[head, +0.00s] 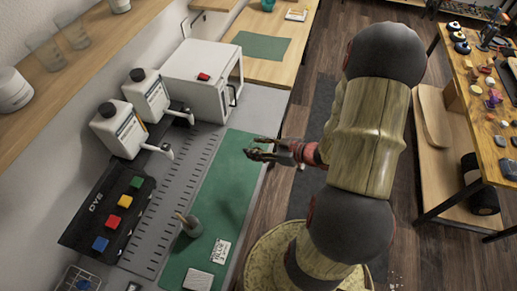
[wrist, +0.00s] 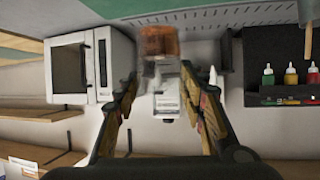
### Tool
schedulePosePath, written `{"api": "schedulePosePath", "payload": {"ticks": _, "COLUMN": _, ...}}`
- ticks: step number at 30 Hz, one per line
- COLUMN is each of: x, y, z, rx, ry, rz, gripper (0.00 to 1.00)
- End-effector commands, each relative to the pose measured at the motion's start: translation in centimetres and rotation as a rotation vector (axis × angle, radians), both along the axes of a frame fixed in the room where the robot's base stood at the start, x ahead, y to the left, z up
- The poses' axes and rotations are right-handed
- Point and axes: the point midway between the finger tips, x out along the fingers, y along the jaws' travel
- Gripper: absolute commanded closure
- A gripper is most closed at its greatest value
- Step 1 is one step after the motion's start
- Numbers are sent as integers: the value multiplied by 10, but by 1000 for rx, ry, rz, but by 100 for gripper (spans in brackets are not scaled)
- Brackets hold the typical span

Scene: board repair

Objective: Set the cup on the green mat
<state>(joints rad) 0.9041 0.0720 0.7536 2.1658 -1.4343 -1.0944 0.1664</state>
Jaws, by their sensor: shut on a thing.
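My gripper (head: 262,152) is above the long green mat (head: 225,165) on the grey workbench in the head view. In the wrist view its two fingers (wrist: 165,112) stand apart on either side of a blurred amber and pale shape (wrist: 158,45). I cannot tell whether this shape is the held thing or lies behind it. The held thing is hard to make out in the head view. A teal cup-like vessel (head: 267,5) is at the top edge on the far wooden table, beside a second green mat (head: 262,46).
A cluttered table (head: 490,100) is at right.

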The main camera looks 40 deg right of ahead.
Motion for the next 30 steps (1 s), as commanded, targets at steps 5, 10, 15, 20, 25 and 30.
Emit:
{"api": "schedulePosePath", "payload": {"ticks": 5, "x": 17, "y": 0, "z": -12, "rx": -2, "ry": -1, "rz": 11, "gripper": 90}}
{"api": "schedulePosePath", "payload": {"ticks": 10, "x": 52, "y": -7, "z": -29, "rx": -1, "ry": -2, "rz": 11, "gripper": 90}}
{"api": "schedulePosePath", "payload": {"ticks": 15, "x": 87, "y": -15, "z": -45, "rx": -1, "ry": -2, "rz": 8, "gripper": 90}}
{"api": "schedulePosePath", "payload": {"ticks": 20, "x": 108, "y": -20, "z": -72, "rx": 1, "ry": 0, "rz": 6, "gripper": 90}}
{"api": "schedulePosePath", "payload": {"ticks": 25, "x": 123, "y": -23, "z": -88, "rx": 0, "ry": 0, "rz": 7, "gripper": 90}}
{"api": "schedulePosePath", "payload": {"ticks": 30, "x": 128, "y": -25, "z": -93, "rx": 0, "ry": -1, "rz": 6, "gripper": 90}}
